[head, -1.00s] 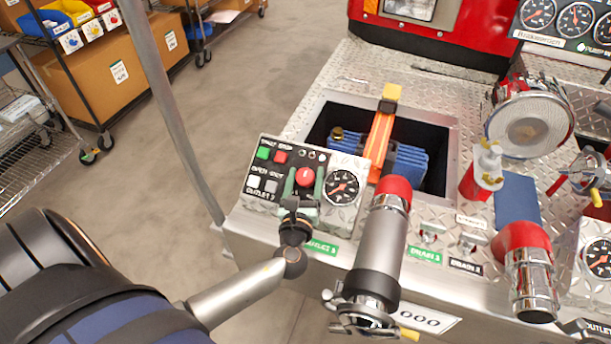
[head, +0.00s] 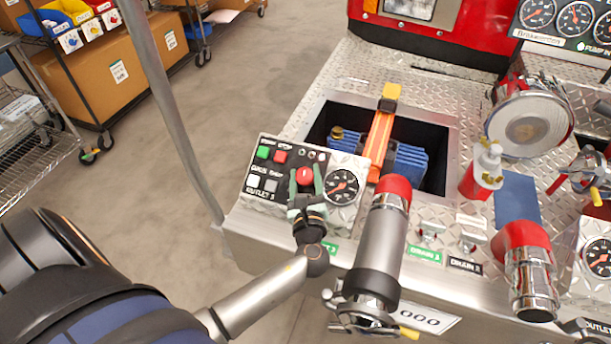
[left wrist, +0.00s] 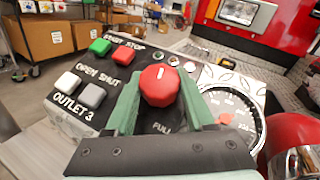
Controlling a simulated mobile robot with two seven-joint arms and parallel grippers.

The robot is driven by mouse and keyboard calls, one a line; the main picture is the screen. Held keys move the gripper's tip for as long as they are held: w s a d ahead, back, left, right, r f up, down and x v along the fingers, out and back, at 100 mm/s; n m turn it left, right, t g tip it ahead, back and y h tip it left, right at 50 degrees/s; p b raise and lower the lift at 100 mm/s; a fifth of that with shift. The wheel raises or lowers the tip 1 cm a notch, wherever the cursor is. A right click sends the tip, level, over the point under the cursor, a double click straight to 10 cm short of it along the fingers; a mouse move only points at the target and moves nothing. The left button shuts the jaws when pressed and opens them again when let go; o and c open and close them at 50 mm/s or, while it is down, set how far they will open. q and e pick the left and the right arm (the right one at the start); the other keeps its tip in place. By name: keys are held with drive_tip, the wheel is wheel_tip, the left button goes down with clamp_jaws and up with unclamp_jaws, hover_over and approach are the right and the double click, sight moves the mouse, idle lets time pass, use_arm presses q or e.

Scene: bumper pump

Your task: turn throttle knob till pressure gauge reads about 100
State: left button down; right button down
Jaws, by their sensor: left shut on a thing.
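The red throttle knob (head: 304,175) sits on the small control box marked Outlet 3. It has a white mark on top, also seen in the left wrist view (left wrist: 160,86). My left gripper (head: 305,184) is shut on the knob, with one green finger on each side of it. The pressure gauge (head: 341,187) is a round dial just right of the knob. In the left wrist view the gauge (left wrist: 236,112) is partly hidden by my gripper, and its needle reading is too small to tell. My right gripper is not in view.
Green, red, white and grey buttons (head: 265,167) lie left of the knob. A large grey pipe with a red collar (head: 391,190) stands close right of the gauge. An open bin with blue hose (head: 410,165) lies behind. Open floor is at the left.

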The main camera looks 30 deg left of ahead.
use_arm(q)
drive_tip(key=shift+a+r+n+g+y, duration=0.1)
drive_tip(key=shift+n+g+y, duration=0.65)
drive_tip(key=shift+n, duration=0.35)
drive_tip(key=shift+c, duration=1.4)
unclamp_jaws()
